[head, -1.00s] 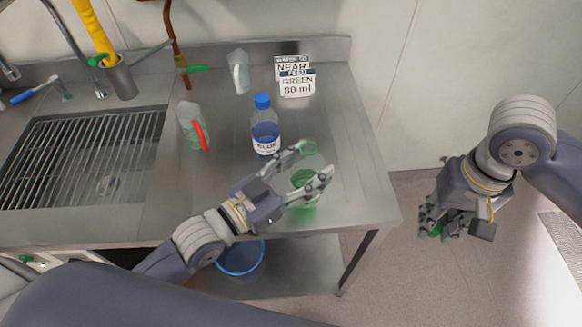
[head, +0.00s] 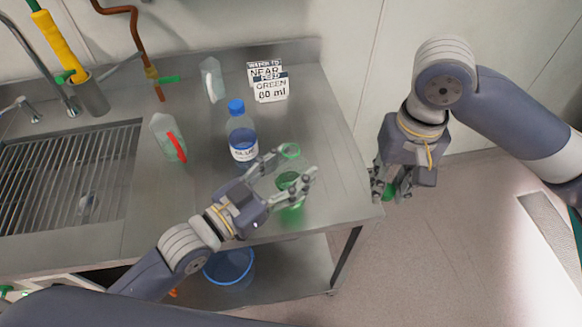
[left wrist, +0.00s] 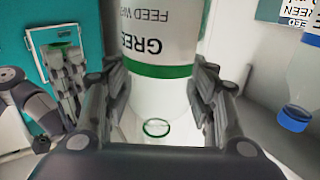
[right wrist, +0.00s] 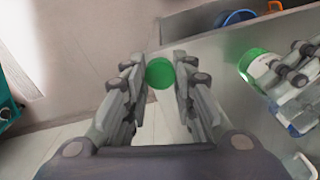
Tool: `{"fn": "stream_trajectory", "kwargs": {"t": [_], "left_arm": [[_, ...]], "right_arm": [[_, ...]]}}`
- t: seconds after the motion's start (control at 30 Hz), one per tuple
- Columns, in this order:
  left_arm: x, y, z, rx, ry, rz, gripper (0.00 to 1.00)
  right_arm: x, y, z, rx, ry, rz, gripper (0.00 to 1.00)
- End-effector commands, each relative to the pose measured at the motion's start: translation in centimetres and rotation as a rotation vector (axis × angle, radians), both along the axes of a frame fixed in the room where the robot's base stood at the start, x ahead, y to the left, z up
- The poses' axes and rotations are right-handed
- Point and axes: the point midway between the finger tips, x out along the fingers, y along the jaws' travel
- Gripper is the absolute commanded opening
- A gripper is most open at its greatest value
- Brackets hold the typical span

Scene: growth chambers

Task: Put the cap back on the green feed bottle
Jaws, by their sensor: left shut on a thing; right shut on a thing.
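The green feed bottle (head: 291,188) stands upright near the front right of the steel bench, its green-ringed mouth (head: 290,151) uncovered. My left gripper (head: 297,164) is shut around it. In the left wrist view the bottle (left wrist: 162,50) appears upside down between the fingers, with its label, green band and open mouth (left wrist: 157,127). My right gripper (head: 390,194) is shut on the green cap (right wrist: 160,73) and holds it by the bench's right edge, to the right of the bottle and apart from it. The cap shows between the fingertips in the right wrist view.
A blue bottle (head: 241,132) with a blue cap stands just behind my left gripper. A red-handled jug (head: 167,138), a white-handled jug (head: 212,79) and a sign (head: 269,82) stand farther back. The sink (head: 65,180) is left. A blue bucket (head: 229,268) sits below the bench.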

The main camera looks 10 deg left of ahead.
Motion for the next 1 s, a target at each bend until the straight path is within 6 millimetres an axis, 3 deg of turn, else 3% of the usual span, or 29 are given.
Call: {"fn": "stream_trajectory", "kwargs": {"t": [0.03,0.23,0.53,0.73,1.0], "left_arm": [[0.0,0.0,0.1,-0.002,-0.002,0.000,0.09],[0.0,0.0,0.1,-0.002,-0.002,0.000,0.09],[0.0,0.0,0.1,-0.001,-0.003,0.000,0.09],[0.0,0.0,0.1,-0.002,-0.002,0.000,0.09],[0.0,0.0,0.1,-0.001,-0.003,0.000,0.09]], "right_arm": [[0.7,1.7,1.2,0.001,-0.007,0.022,0.18],[2.4,7.1,5.3,-0.001,-0.008,0.088,0.18],[3.1,14.6,11.5,-0.003,-0.004,0.153,0.18],[2.9,17.2,13.7,-0.002,-0.001,0.162,0.18],[2.9,17.9,14.2,0.000,0.002,0.163,0.18]]}}
